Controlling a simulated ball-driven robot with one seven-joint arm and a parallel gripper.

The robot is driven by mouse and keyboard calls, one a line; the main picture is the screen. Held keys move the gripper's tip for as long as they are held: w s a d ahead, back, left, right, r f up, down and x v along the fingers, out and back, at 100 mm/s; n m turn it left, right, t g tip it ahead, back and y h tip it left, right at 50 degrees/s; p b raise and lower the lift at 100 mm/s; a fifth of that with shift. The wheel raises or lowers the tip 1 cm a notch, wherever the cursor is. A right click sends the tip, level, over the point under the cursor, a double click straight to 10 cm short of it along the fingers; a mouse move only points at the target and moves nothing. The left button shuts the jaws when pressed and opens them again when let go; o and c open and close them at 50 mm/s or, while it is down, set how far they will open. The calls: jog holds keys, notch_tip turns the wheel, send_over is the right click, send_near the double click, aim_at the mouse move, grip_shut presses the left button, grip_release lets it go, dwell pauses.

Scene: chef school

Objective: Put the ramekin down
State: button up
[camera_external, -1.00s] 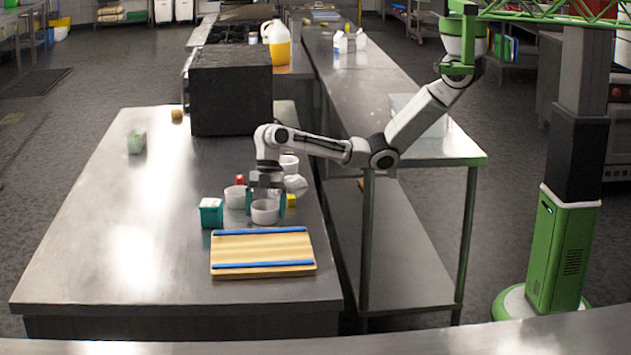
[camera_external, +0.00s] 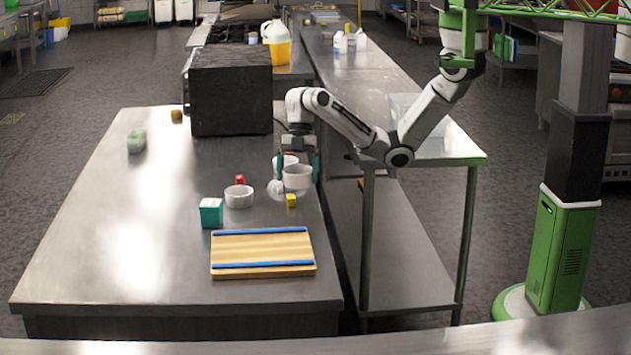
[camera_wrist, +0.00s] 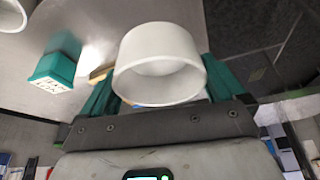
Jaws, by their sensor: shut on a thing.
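My gripper (camera_external: 297,172) has teal fingers shut on a white ramekin (camera_external: 298,178). It holds the ramekin near the right edge of the steel table (camera_external: 120,230). In the wrist view the held ramekin (camera_wrist: 160,75) sits between the two teal fingers of my gripper (camera_wrist: 160,85). It looks raised above the table, but the exact gap cannot be told. A second white ramekin (camera_external: 239,198) stands on the table to the left. A third white cup-like piece (camera_external: 286,160) shows partly behind my gripper.
A cutting board (camera_external: 262,252) with blue edges lies at the front. A black oven-like box (camera_external: 231,95) stands behind. The table's left side is largely clear.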

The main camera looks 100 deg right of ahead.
jog(key=shift+s+r, duration=1)
jog(key=shift+s, duration=1.25)
jog(key=w+a+r+n+g, duration=0.1)
jog(key=a+n, duration=0.3)
jog(key=a, duration=0.8)
jog(key=a+r+n+g, duration=0.2)
jog(key=a+n, duration=0.1)
jog(key=a, duration=0.8)
jog(key=b, duration=0.3)
send_near(270, 261)
jog(key=shift+s+a+r, duration=0.1)
jog(key=shift+s+a, duration=0.2)
jog(key=shift+s, duration=0.2)
jog(key=shift+s+a+r, duration=0.1)
jog(key=shift+s+a, duration=0.25)
jog(key=shift+s, duration=0.15)
jog(key=shift+w+a+f, duration=0.15)
jog(key=shift+w+f, duration=0.35)
jog(key=shift+f, duration=0.2)
jog(key=shift+f+p, duration=0.3)
jog(key=shift+f, duration=1.25)
jog(key=shift+f, duration=0.1)
